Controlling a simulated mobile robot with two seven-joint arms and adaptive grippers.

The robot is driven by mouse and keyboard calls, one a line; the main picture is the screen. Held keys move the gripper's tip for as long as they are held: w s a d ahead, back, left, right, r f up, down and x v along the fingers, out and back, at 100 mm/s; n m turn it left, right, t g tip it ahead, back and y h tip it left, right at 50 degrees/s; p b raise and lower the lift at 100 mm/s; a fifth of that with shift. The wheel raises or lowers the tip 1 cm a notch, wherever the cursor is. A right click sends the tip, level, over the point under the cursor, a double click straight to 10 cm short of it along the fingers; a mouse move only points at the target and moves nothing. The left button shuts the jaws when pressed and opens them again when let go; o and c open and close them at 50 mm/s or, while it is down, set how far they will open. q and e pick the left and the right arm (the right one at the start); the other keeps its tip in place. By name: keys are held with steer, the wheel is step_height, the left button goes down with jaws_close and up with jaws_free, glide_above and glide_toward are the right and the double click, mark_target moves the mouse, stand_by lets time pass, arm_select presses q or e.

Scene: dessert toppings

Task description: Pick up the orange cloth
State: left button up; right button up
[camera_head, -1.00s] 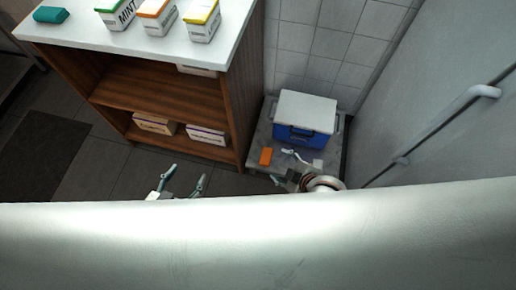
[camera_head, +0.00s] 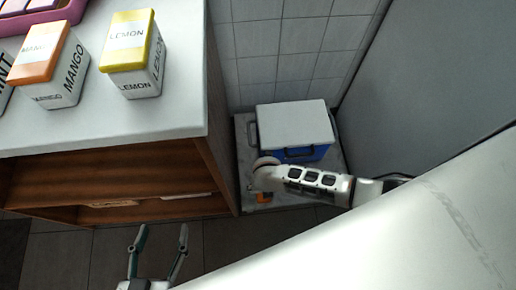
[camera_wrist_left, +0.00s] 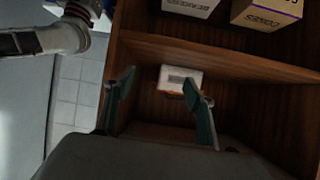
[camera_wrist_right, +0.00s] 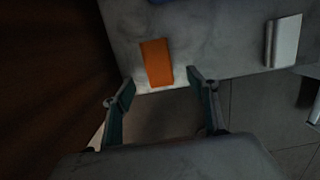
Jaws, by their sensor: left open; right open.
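The orange cloth (camera_wrist_right: 156,62) is a small flat folded block on a grey surface in the right wrist view. In the head view only a bit of the orange cloth (camera_head: 263,197) shows below my right arm. My right gripper (camera_wrist_right: 160,84) is open and empty, with its fingertips near the cloth's lower edge; I cannot tell the height between them. In the head view my right fingers are hidden by the arm. My left gripper (camera_head: 163,235) is open and empty in front of the wooden shelf; it also shows in the left wrist view (camera_wrist_left: 160,80).
The cloth's low grey table (camera_head: 243,130) also holds a blue cooler (camera_head: 296,125) with a white lid. A pale block (camera_wrist_right: 284,40) lies right of the cloth. The wooden shelf unit (camera_head: 110,180) borders the table on the left, with mango (camera_head: 52,65) and lemon (camera_head: 133,55) boxes on top.

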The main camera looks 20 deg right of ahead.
steer(key=shift+s+f+b, duration=0.2)
steer(key=shift+f+b, duration=0.25)
steer(key=shift+f, duration=1.15)
steer(key=shift+w+f+b, duration=0.2)
steer(key=shift+f+b, duration=0.85)
steer(key=shift+f, duration=0.1)
steer(key=shift+w+f+b, duration=0.3)
steer(key=shift+f+b, duration=0.25)
steer(key=shift+f, duration=0.3)
steer(key=shift+w, duration=0.15)
arm_select(q)
steer(key=d+n, duration=0.2)
steer(key=d, duration=0.1)
steer(key=d+r+h, duration=0.1)
steer(key=shift+d+n+t, duration=0.25)
steer(key=shift+n+t, duration=0.05)
steer(key=shift+n, duration=0.1)
arm_select(e)
steer(key=shift+w+r, duration=0.15)
steer(key=shift+w, duration=0.05)
steer(key=shift+c, duration=0.3)
arm_select(q)
steer(key=shift+f, duration=0.1)
arm_select(e)
steer(key=c, duration=1.2)
